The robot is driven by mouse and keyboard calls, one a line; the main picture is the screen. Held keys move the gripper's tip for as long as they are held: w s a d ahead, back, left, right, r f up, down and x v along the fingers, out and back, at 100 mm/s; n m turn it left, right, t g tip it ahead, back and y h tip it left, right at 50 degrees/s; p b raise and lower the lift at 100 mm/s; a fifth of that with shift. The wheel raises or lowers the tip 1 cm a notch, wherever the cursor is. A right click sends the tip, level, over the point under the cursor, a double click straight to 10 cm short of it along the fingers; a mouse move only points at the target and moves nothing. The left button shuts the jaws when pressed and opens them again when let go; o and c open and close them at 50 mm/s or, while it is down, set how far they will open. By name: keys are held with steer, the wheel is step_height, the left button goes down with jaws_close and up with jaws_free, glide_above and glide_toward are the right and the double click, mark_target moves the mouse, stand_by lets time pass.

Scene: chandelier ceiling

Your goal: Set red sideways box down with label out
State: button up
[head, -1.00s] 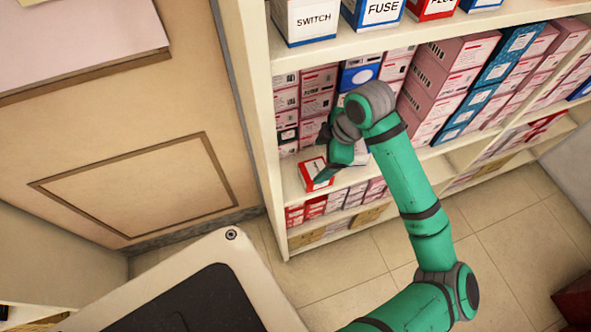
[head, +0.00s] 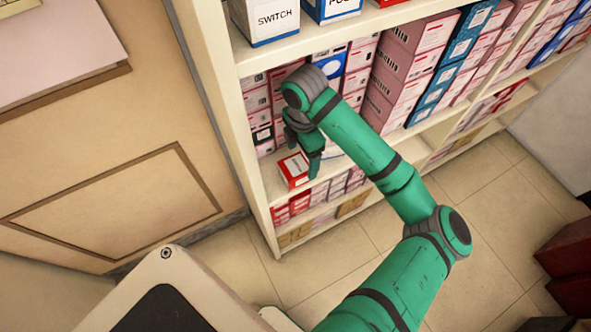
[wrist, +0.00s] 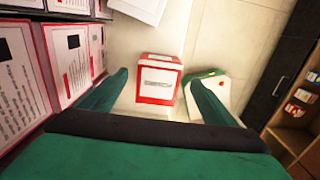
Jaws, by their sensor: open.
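The red and white box (head: 293,170) sits on the front edge of the middle shelf, near the left upright, in the head view. In the wrist view the box (wrist: 158,82) shows a white face with a grey label and red borders, just ahead of and between my fingertips. My gripper (wrist: 158,84) is open, with a finger on each side and visible gaps to the box. In the head view my gripper (head: 303,155) is beside and above the box, and my wrist hides part of the shelf behind it.
Stacks of pink boxes (head: 408,62) and blue boxes fill the shelf behind and to the right. A SWITCH box (head: 270,20) stands on the shelf above. The shelf's left upright (head: 215,95) is close to my gripper. Tiled floor (head: 320,265) lies open in front.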

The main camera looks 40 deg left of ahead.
mark_target(299, 164)
steer(key=f, duration=0.5)
steer(key=shift+s+a, duration=0.25)
steer(key=shift+s, duration=0.1)
steer(key=c, duration=1.3)
steer(key=shift+r, duration=0.15)
